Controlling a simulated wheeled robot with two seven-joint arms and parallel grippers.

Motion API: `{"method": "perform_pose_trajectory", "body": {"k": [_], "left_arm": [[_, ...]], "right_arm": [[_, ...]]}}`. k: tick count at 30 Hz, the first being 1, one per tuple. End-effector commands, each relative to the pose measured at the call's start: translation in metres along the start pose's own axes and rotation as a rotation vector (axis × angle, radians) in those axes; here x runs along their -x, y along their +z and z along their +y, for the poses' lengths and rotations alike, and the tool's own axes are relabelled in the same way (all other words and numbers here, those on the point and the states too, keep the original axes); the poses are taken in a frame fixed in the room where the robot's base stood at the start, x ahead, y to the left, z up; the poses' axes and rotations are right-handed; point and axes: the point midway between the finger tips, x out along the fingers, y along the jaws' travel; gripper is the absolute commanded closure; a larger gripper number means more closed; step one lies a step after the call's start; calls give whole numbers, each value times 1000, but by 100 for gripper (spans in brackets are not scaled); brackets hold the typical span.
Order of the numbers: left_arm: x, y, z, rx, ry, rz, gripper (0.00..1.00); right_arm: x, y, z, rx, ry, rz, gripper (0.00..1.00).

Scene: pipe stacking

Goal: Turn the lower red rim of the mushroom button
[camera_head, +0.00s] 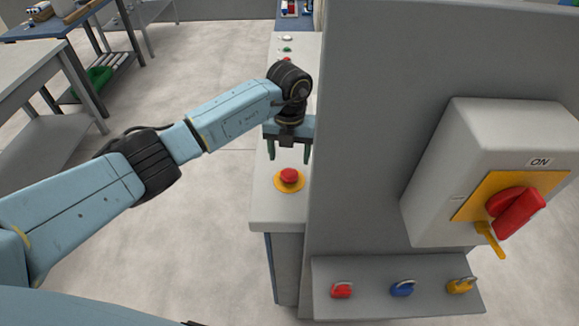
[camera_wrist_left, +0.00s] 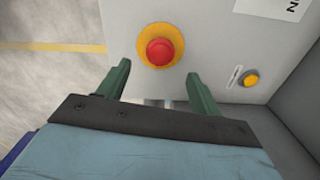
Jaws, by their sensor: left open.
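The red mushroom button (camera_head: 289,175) sits on a round yellow plate on the light grey panel top, near its front end. Its lower red rim is only a thin edge in the head view. In the left wrist view the button (camera_wrist_left: 160,51) shows from above, centred beyond the fingertips. My left gripper (camera_head: 289,157) is open and empty, with its green fingers pointing down, apart from the button and on its far side in the head view. In the left wrist view the fingers (camera_wrist_left: 160,72) stand to either side, short of the button. My right gripper is not in view.
A tall grey wall (camera_head: 365,120) rises close to the right of the panel. It carries a switch box (camera_head: 440,150) with a red handle. A small yellow button (camera_wrist_left: 251,79) lies right of the red one. Open floor is left.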

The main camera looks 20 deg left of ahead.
Motion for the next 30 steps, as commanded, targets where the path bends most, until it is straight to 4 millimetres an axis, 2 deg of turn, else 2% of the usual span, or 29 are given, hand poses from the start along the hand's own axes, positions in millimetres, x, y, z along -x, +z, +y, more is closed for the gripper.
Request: {"method": "perform_pose_trajectory", "body": {"k": [3, 9, 14, 22, 30], "left_arm": [[-26, -1, 0, 1, 0, 4, 35], [-54, 0, 0, 1, -1, 2, 35], [-63, 0, 0, -1, -1, 0, 35], [-64, 0, 0, -1, -1, -1, 35], [-63, 0, 0, -1, -1, -1, 69]], "right_arm": [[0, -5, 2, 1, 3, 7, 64], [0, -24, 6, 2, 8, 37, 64], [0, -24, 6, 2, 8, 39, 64], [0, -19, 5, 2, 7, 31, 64], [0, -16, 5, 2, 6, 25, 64]]}}
